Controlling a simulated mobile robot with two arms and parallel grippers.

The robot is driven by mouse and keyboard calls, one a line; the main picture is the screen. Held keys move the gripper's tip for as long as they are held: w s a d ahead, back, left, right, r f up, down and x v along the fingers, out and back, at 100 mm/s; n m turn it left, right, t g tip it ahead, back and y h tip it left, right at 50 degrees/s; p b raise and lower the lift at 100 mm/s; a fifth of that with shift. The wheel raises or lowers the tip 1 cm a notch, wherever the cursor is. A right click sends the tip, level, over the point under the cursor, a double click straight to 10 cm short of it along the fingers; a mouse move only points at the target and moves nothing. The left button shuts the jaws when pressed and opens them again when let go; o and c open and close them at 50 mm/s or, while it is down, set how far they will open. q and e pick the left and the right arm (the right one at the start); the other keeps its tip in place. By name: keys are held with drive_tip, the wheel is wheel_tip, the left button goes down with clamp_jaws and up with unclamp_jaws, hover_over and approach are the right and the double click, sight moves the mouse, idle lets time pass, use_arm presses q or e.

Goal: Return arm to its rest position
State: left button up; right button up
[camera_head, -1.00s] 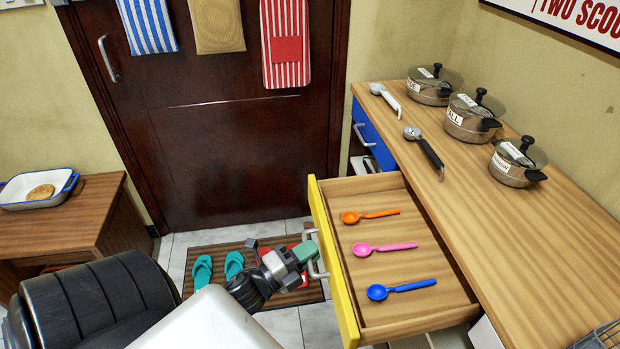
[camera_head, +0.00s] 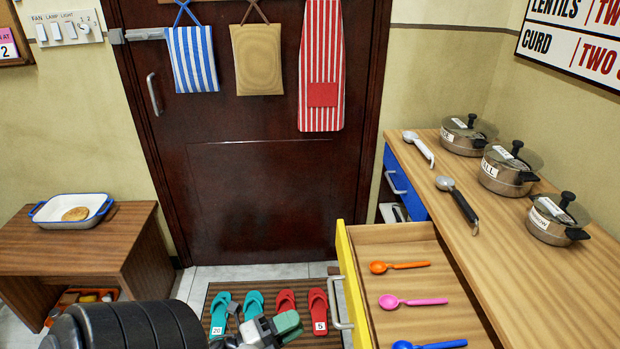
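My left gripper (camera_head: 262,318) is low in the head view, above the door mat and left of the open drawer. Its fingers look spread, with nothing seen between them; its lower part is cut off by the frame edge. The yellow-fronted drawer (camera_head: 352,275) stands pulled out, and its metal handle (camera_head: 338,303) is right of the gripper and apart from it. Inside lie an orange spoon (camera_head: 398,265), a pink spoon (camera_head: 412,301) and a blue spoon (camera_head: 430,345). My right gripper is not in view.
The wooden counter (camera_head: 520,270) on the right bears several pots and two scoops. A side table (camera_head: 60,250) with a white tray (camera_head: 95,202) stands at left. Red and teal slippers lie on the mat (camera_head: 300,342). A dark door (camera_head: 270,190) is behind.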

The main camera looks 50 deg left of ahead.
use_arm(q)
drive_tip(key=shift+s+a, duration=0.1)
drive_tip(key=shift+s, duration=0.35)
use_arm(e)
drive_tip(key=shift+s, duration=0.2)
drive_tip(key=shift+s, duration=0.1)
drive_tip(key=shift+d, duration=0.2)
